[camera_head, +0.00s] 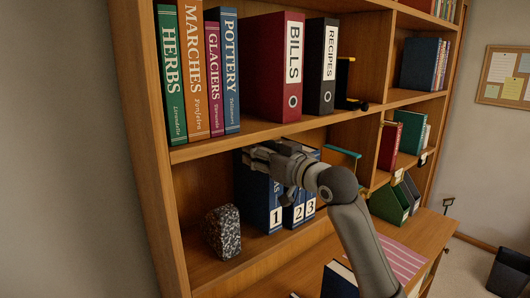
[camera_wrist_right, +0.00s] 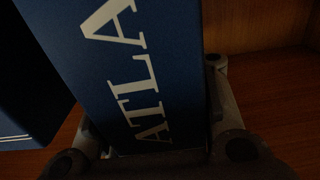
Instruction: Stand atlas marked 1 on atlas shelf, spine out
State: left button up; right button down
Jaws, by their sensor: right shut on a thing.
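The blue atlas marked 1 (camera_head: 258,203) is upright in the lower shelf bay, its spine with the white 1 facing out. My right gripper (camera_head: 262,158) is shut on it near its top and hides part of it. In the right wrist view the spine (camera_wrist_right: 135,75) with white letters "ATLA" sits between the fingers. The atlas shelf (camera_head: 190,262) is a wooden board; I cannot tell whether the atlas's bottom rests on it. The atlases marked 2 (camera_head: 298,215) and 3 (camera_head: 310,208) stand to its right. My left gripper is not in view.
A speckled stone block (camera_head: 222,232) stands left of the atlas, with a gap between. The board above holds several books and the binders BILLS (camera_head: 270,65) and RECIPES (camera_head: 321,65). A green-topped item (camera_head: 343,152) is right of the atlases. A lower wooden surface (camera_head: 425,232) lies in front.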

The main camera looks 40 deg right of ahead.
jog(key=shift+f+b, duration=0.7)
jog(key=shift+f, duration=0.35)
dwell(0.7)
jog(key=c, duration=0.8)
grip_release()
jog(key=shift+o, duration=0.2)
jog(key=s, duration=1.2)
jog(key=shift+d, duration=0.45)
jog(key=shift+f, duration=0.1)
